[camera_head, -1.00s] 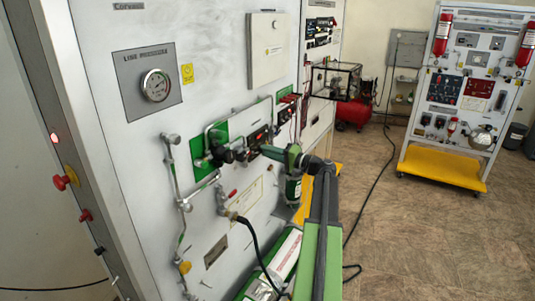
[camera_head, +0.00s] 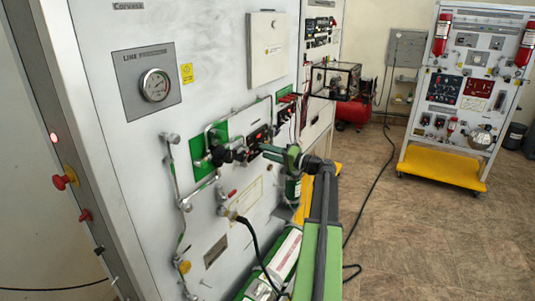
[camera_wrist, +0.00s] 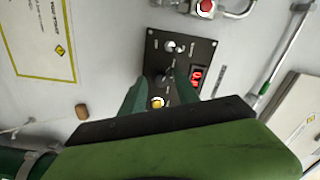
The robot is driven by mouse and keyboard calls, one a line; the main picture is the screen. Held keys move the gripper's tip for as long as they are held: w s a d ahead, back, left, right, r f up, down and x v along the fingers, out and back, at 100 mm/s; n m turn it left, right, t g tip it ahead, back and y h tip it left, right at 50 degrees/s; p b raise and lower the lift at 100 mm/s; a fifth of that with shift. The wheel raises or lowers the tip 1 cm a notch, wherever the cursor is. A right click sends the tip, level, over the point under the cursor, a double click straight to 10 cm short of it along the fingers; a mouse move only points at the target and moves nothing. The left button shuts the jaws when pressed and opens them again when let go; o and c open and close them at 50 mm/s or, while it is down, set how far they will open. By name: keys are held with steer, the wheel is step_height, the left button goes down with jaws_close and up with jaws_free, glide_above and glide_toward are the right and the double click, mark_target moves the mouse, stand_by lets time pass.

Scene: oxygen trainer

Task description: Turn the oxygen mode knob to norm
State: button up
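In the head view my gripper (camera_head: 266,151) reaches the panel from the right.
A yellow knob (camera_wrist: 157,102) shows between my fingers, and a pale switch (camera_wrist: 170,46) sits above the dark knob. Pipes (camera_head: 172,180) and a pressure gauge (camera_head: 155,86) are on the wall left of my gripper.

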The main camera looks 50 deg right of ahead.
steer(key=shift+d, duration=0.1)
steer(key=v, duration=1.7)
steer(key=shift+s, duration=0.25)
